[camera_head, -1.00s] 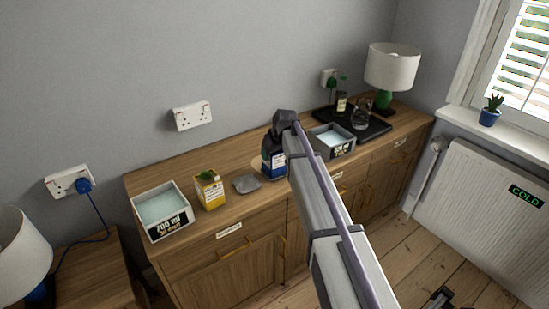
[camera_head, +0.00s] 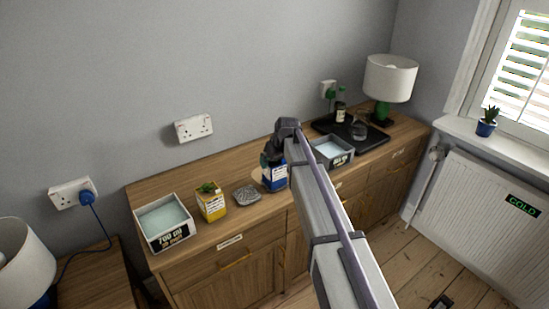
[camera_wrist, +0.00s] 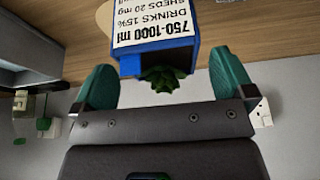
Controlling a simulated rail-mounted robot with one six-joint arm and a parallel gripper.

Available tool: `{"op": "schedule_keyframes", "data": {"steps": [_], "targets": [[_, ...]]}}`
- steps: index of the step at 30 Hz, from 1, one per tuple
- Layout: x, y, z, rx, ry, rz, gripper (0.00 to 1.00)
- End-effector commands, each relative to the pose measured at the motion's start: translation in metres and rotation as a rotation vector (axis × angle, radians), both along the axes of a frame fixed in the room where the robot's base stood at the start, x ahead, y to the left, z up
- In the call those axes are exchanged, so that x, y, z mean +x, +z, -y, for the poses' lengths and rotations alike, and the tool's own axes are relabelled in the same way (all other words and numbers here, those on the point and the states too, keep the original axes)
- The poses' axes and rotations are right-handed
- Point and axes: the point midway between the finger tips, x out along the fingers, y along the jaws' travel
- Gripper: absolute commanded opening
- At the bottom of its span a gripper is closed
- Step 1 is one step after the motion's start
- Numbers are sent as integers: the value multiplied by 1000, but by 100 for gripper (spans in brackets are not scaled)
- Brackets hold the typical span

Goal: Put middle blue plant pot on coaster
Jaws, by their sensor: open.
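The blue plant pot (camera_head: 274,179) with a white label stands on the sideboard, between the grey item and the grey tray. The wrist view is upside down; there the pot (camera_wrist: 158,58) and its green plant (camera_wrist: 163,80) lie between and just beyond the fingers. A pale round coaster (camera_head: 257,176) shows beside the pot's base, and its edge also shows in the wrist view (camera_wrist: 103,17). The pot appears to stand on it, but the contact is hidden. My gripper (camera_wrist: 163,82) is open, its green fingers apart from the pot's sides. In the head view my arm hides part of this.
A yellow plant pot (camera_head: 212,203), a crumpled grey item (camera_head: 246,195) and a white-grey box (camera_head: 164,223) stand left. Another blue pot (camera_head: 486,129) is on the windowsill.

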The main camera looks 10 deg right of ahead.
Motion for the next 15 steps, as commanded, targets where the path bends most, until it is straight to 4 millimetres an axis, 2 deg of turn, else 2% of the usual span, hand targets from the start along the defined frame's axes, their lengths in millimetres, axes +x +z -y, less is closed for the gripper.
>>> {"op": "schedule_keyframes", "data": {"steps": [1,6,10,15], "targets": [[-6,27,2,0,-1,0,100],[-23,70,8,0,0,0,100],[-31,85,11,0,1,0,100],[-38,83,11,0,-2,-5,100]]}}
